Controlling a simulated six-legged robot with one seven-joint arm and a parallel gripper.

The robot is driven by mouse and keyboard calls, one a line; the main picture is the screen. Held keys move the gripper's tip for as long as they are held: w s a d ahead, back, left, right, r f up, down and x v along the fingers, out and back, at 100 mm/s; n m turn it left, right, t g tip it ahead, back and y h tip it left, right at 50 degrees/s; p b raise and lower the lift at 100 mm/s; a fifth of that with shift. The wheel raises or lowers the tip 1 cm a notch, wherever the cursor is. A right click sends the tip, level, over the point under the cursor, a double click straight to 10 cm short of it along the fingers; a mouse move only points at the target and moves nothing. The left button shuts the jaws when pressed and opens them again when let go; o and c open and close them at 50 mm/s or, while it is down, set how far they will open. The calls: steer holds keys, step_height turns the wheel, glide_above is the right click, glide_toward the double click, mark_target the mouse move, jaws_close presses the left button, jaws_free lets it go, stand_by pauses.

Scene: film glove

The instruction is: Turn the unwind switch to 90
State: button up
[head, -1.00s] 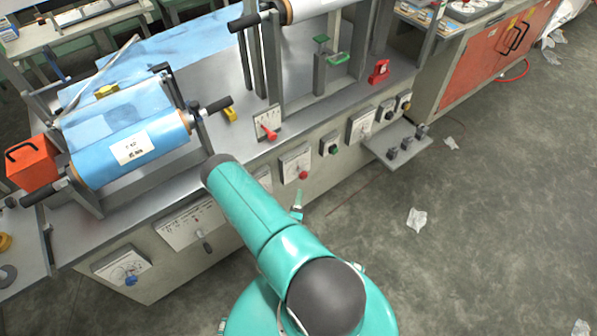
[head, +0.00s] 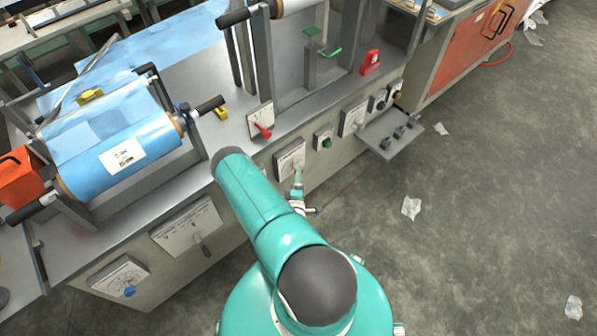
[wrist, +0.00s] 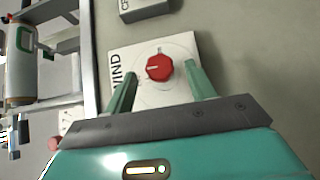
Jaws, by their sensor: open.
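The unwind switch is a round red knob (wrist: 159,68) with a pale pointer mark, on a white plate (wrist: 122,56) with "WIND" lettering visible. I cannot tell how far the fingertips are from the plate. My gripper also shows in the head view (head: 298,176).
A red-handled lever (head: 263,131) is above left, and a dial plate (head: 186,226) is lower left. A small shelf (head: 385,135) juts out at right. The floor at right is mostly clear.

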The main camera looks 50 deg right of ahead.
steer(key=shift+x, duration=1.9)
steer(key=shift+c, duration=0.2)
steer(key=c, duration=0.9)
